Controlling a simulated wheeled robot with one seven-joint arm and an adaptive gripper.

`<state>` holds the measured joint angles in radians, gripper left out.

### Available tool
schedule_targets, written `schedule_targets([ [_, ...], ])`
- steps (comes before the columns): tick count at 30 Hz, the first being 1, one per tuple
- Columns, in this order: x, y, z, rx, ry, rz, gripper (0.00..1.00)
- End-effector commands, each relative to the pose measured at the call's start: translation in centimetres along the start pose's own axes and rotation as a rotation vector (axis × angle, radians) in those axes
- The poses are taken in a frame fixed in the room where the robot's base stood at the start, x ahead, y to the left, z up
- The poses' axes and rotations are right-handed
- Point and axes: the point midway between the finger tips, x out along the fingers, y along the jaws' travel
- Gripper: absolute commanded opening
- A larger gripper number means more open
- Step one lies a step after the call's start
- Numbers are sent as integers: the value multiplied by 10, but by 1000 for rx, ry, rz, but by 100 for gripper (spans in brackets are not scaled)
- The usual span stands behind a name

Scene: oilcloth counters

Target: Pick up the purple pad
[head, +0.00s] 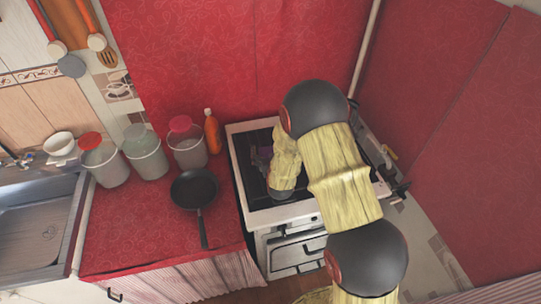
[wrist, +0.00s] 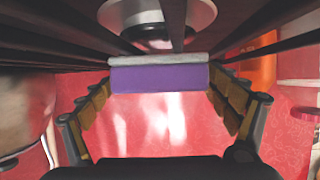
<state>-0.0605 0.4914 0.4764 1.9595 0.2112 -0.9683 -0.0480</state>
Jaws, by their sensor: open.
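The purple pad (wrist: 160,79) shows in the wrist view as a small block with a purple face and a greyish-white layer along its upper edge. It lies between the two fingers of my gripper (wrist: 161,88), with the fingertips close to its left and right ends. My gripper is open; I cannot tell whether either finger touches the pad. In the head view the pad (head: 264,153) is a small, dim purple patch on the stove top (head: 248,137), and my arm hides much of the area around it.
Dark grate bars of the stove run close to the pad. An orange bottle (head: 212,131) and several lidded jars (head: 146,157) stand on the red counter left of the stove. A frying pan (head: 195,188) lies in front of the jars. A red wall rises behind.

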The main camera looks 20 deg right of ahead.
Motion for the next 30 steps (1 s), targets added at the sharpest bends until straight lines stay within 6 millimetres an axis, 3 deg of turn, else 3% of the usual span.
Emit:
schedule_targets([
  [7,1,0,0,0,0,0,89],
  [24,1,0,0,0,0,0,57],
  [30,1,0,0,0,0,0,56],
])
